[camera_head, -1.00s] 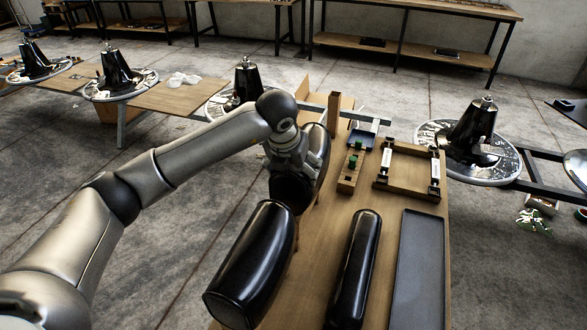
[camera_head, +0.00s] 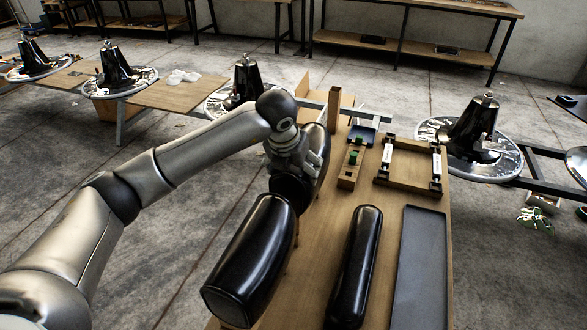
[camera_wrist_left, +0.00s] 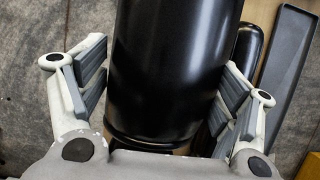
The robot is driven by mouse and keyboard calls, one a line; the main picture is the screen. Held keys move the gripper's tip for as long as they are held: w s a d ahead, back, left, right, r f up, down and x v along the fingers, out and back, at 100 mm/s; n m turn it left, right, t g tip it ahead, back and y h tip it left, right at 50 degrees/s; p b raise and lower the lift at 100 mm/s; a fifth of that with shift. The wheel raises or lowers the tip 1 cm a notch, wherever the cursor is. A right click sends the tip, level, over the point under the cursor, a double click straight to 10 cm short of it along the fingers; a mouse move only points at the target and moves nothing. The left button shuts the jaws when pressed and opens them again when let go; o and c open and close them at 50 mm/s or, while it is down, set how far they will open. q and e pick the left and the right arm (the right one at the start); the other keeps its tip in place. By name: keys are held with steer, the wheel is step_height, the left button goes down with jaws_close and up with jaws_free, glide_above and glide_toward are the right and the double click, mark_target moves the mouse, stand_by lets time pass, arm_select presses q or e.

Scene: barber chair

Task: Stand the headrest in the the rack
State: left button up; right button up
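A black, glossy padded cushion (camera_head: 318,137) lies along the far left of the wooden table, partly hidden by my left arm; I take it as the headrest. My left gripper (camera_wrist_left: 165,75) straddles a broad black cushion (camera_wrist_left: 170,60) in the left wrist view, one padded finger close on each side. Whether both pads press on it I cannot tell. A wooden frame with metal ends (camera_head: 385,179), probably the rack, stands at the table's far right, empty. My right gripper is out of view.
A large black cushion (camera_head: 252,258), a narrow black cushion (camera_head: 353,265) and a long grey tray (camera_head: 421,265) lie nearer on the table. A wooden block with green knobs (camera_head: 350,172) and an upright post (camera_head: 334,108) stand beyond. A black cone on a round base (camera_head: 472,125) is right.

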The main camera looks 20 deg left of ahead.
arm_select(q)
steer(key=shift+o, duration=1.2)
steer(key=shift+s+r, duration=0.1)
steer(key=shift+f, duration=0.3)
steer(key=shift+s+r, duration=0.1)
steer(key=v, duration=1.2)
steer(key=shift+r, duration=0.15)
